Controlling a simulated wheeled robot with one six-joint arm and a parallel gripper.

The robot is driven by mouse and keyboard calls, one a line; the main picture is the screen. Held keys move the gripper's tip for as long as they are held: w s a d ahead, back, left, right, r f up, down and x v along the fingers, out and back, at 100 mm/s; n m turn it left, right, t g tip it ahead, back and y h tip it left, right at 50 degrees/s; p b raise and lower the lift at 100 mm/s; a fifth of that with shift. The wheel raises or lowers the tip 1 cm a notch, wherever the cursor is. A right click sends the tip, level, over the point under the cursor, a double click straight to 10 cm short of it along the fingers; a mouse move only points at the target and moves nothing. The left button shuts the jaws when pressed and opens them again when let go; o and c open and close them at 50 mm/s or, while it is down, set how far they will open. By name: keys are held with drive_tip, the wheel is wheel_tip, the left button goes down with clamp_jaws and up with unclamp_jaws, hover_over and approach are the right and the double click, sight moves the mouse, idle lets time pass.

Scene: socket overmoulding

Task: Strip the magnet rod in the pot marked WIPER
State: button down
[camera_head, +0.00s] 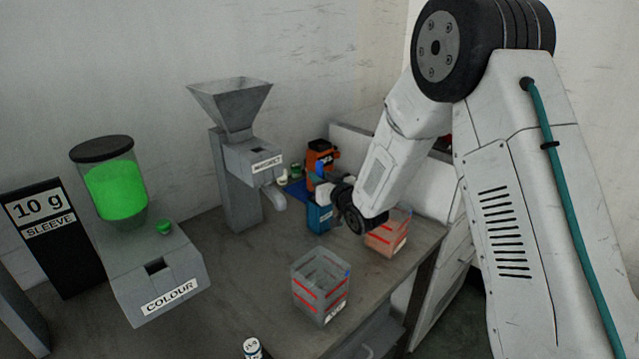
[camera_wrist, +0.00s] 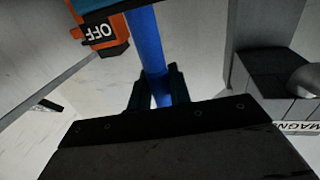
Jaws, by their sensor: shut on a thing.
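My gripper (camera_wrist: 157,90) is shut on a blue rod, the magnet rod (camera_wrist: 147,42), seen in the wrist view between its two dark fingers. The rod runs up out of the top of that picture, so its far end is hidden. In the head view my gripper (camera_head: 328,187) is at the back of the bench, just above a small blue pot (camera_head: 319,220). The marking on this pot is too small to read. I cannot tell whether the rod is inside the pot. A teal edge (camera_wrist: 95,5) shows beside the rod in the wrist view.
An orange device (camera_head: 320,156) with an OFF label stands behind the pot. A grey hopper machine (camera_head: 235,160) is to its left. Clear boxes with red lines stand in front (camera_head: 321,290) and at right (camera_head: 388,236). The COLOUR dispenser (camera_head: 155,275) is at left.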

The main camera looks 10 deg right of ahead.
sight(319, 162)
drive_tip(key=shift+r, duration=3.75)
